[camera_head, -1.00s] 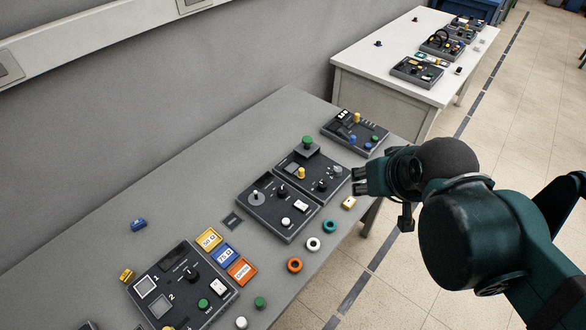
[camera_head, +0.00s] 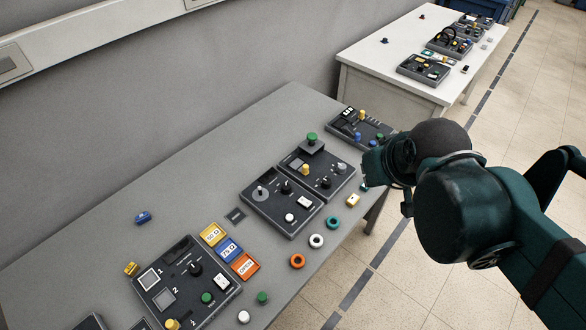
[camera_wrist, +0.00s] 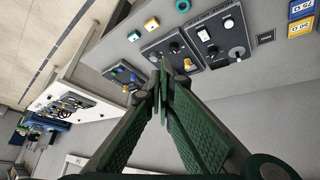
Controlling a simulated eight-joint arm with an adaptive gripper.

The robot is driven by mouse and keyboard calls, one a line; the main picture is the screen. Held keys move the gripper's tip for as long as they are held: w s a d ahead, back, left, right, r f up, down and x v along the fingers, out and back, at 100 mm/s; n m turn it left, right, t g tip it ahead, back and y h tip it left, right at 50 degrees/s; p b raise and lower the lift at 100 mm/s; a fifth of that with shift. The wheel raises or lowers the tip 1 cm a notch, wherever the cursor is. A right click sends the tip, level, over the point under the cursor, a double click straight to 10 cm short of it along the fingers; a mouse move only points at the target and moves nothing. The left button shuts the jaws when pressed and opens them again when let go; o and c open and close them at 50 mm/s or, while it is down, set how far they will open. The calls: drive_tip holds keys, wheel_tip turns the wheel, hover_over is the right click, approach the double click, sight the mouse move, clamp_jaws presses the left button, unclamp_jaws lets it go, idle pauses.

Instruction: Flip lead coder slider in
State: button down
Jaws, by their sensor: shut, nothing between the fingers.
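No label I can read names the lead coder, so I cannot tell which slider it is. A dark panel (camera_head: 330,178) with a green-topped knob, a yellow knob and a black knob stands on the grey table (camera_head: 150,185). A farther panel (camera_head: 347,126) carries yellow and blue knobs; my arm partly covers its right side. My gripper (camera_head: 370,163) is at the table's right edge, beside these two panels. In the wrist view my gripper (camera_wrist: 161,66) is shut and empty, its tips overlapping the panels in the picture. Contact cannot be judged.
Nearer panels (camera_head: 268,213) line the table. Loose rings (camera_head: 317,241), a yellow block (camera_head: 353,200) and coloured labelled tiles (camera_head: 229,249) lie along them. A white table (camera_head: 385,72) with more panels stands behind. The table's back left is mostly clear.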

drive_tip(key=w+a+f+n+g+h+p, duration=0.1)
drive_tip(key=w+a+f+n+g, duration=0.15)
drive_tip(key=w+a+n, duration=0.5)
drive_tip(key=w+a+f+n+g+h+p, duration=0.1)
drive_tip(key=w+a+f+n+p, duration=0.1)
drive_tip(key=w+a+f+n, duration=0.35)
drive_tip(key=w+a+f+n+h, duration=0.1)
drive_tip(key=w+a+f+n, duration=0.2)
drive_tip(key=a+n, duration=0.1)
drive_tip(key=w+a+f+n+p, duration=0.1)
drive_tip(key=w+a+f+n, duration=0.2)
drive_tip(key=a+f+n, duration=0.1)
drive_tip(key=shift+w+a+f+n+g+h, duration=0.25)
drive_tip(key=shift+w+a+n+g+h, duration=0.35)
drive_tip(key=shift+a, duration=0.8)
drive_tip(key=shift+s, duration=0.2)
drive_tip(key=x, duration=0.9)
drive_tip(key=shift+w+f+b, duration=0.15)
drive_tip(key=shift+f+b, duration=0.15)
drive_tip(key=shift+b, duration=0.05)
drive_tip(key=shift+w+d+f, duration=0.1)
drive_tip(key=shift+w+d, duration=0.2)
drive_tip(key=shift+d, duration=0.2)
drive_tip(key=shift+w+d+f, duration=0.1)
drive_tip(key=shift+w+d, duration=0.15)
drive_tip(key=shift+d, duration=0.3)
drive_tip(key=shift+w+d, duration=0.45)
drive_tip(key=shift+d, duration=0.25)
